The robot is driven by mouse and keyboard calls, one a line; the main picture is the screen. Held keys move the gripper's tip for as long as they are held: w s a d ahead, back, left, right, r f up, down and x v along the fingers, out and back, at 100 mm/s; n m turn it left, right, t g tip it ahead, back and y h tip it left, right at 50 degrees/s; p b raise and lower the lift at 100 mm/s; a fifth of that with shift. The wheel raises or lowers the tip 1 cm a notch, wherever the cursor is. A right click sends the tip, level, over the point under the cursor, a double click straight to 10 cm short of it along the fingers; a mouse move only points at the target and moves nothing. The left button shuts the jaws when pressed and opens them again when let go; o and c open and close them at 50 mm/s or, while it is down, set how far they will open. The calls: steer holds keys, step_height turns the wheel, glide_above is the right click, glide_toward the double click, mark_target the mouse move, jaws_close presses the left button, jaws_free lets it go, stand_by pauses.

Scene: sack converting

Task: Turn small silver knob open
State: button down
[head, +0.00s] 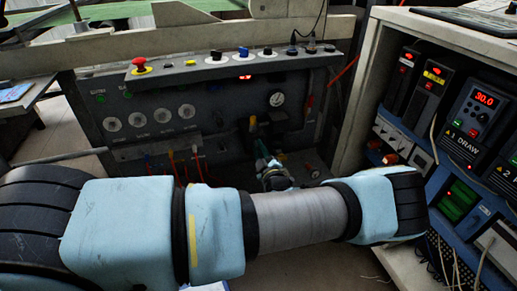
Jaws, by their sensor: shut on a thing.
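My gripper (259,127) is small and dark in the head view. It reaches the front of the grey control panel (225,92), below and left of a round white gauge. Its fingers look closed at the panel face. The small silver knob cannot be made out; the fingers and wrist cover that spot. My forearm crosses the lower part of the view and hides the panel's lower edge.
Several white round dials (162,115) line the panel's left side. A red emergency button (139,63) and several knobs sit on the top ledge. Coloured hoses (196,160) hang below the dials. A cabinet with a red display (484,98) stands close on the right.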

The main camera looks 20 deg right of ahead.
stand_by(0.4)
steer(key=c, duration=0.8)
jaws_free()
steer(key=shift+o, duration=0.2)
steer(key=s+a, duration=0.1)
steer(key=s, duration=0.9)
steer(key=shift+s+f, duration=0.3)
steer(key=shift+s, duration=0.05)
steer(key=shift+a, duration=0.15)
